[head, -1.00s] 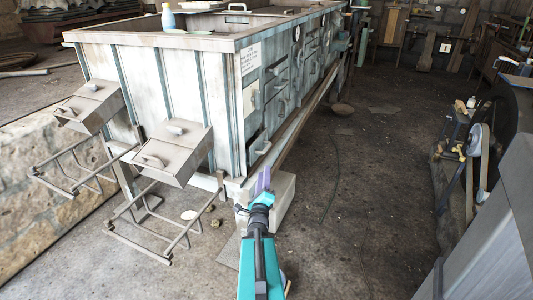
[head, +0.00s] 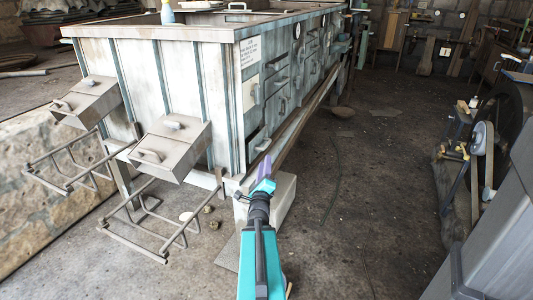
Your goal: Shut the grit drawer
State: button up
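A long weathered metal cabinet (head: 165,85) fills the left and middle of the head view, with several drawers and doors along its right side. A low drawer front (head: 256,148) with a curved handle (head: 264,145) is at the near end of that side. No drawer is labelled legibly as the grit drawer, and I cannot tell how far this one stands out. My gripper (head: 264,167), with purple fingers, is just in front of and below that handle in the picture. Contact is not clear, and the fingers are too small to show open or shut.
Two lidded metal boxes (head: 172,150) (head: 86,102) jut from the cabinet's near end, above rod frames (head: 150,240). A pale block (head: 284,195) stands under the near corner. Belt machinery (head: 480,150) stands at the right. The floor between is mostly clear, with a thin dark line across it.

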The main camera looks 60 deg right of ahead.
aim_at(266, 146)
jog(key=shift+w+d+r+b, duration=0.15)
jog(key=shift+d+b, duration=0.15)
jog(key=shift+b, duration=1.75)
jog(key=shift+w+d+f+b, duration=0.15)
jog(key=shift+d+b, duration=0.15)
jog(key=shift+b, duration=1.75)
jog(key=shift+r+b+x, duration=0.15)
jog(key=shift+b+x, duration=0.7)
jog(key=shift+x, duration=1.25)
jog(key=shift+r+b+x, duration=0.1)
jog(key=shift+b+x, duration=0.7)
jog(key=shift+x, duration=1.3)
grip_shut()
